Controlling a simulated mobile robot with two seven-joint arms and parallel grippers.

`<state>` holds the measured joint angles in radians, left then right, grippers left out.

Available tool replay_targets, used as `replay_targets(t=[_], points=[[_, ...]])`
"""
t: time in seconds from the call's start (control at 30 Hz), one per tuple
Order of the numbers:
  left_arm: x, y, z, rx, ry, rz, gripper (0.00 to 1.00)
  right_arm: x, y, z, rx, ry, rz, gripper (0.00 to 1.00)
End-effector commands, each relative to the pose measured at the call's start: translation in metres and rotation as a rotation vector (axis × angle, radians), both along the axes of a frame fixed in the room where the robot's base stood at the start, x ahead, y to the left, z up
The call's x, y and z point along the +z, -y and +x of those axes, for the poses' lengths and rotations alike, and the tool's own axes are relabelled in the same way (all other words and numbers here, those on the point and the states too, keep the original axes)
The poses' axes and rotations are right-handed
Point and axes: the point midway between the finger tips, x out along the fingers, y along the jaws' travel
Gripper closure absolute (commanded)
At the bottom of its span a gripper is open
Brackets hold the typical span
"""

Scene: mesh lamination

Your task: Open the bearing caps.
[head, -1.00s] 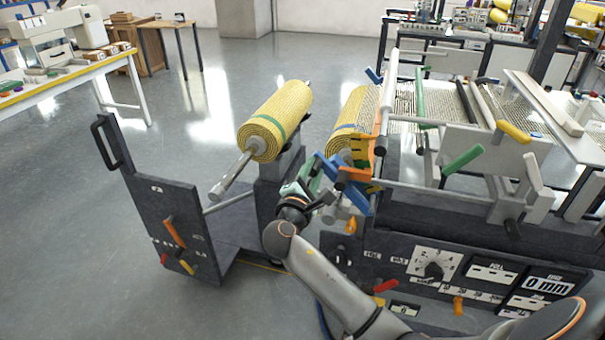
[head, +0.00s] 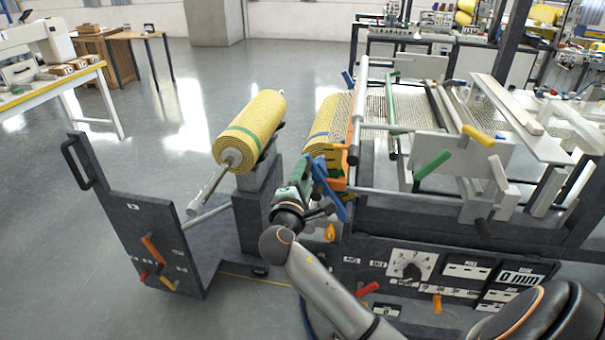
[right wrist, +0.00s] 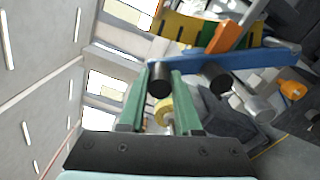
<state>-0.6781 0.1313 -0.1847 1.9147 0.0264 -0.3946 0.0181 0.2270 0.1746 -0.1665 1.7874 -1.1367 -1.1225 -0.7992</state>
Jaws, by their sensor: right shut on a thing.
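My right gripper (head: 307,172) is at the near end of the right-hand yellow mesh roll (head: 325,118). In the right wrist view its green fingers (right wrist: 160,84) are shut around a black knob (right wrist: 160,78) on a blue bar (right wrist: 235,68), which looks like the near bearing cap. In the head view this blue bar (head: 335,196) slants down to the right beside the orange and yellow end parts (head: 337,176). A small blue piece (head: 347,78) shows at the far end, perhaps the other cap. The gripper partly hides the near cap's seat. My left gripper is out of view.
A dark cart (head: 150,235) carries another yellow roll (head: 250,128) on a shaft, just left of my right arm. The machine's control panel (head: 440,275), with a dial and coloured handles, is at the lower right. Grey floor (head: 110,185) is open at the left.

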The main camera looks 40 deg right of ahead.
Motion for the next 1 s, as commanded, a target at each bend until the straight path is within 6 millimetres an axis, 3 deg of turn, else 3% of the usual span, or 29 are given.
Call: replay_targets(t=[0.03,0.27,0.67,1.0], points=[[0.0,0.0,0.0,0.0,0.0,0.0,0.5,0.006,0.003,-0.001,-0.009,0.008,-0.009,0.64],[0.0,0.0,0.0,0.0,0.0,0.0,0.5,0.003,0.002,-0.001,-0.005,0.003,-0.005,0.38],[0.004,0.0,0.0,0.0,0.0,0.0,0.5,0.001,-0.009,-0.008,0.0,-0.002,-0.002,0.38],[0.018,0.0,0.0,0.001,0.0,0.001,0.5,0.001,-0.062,-0.054,-0.002,-0.002,0.001,0.38]])
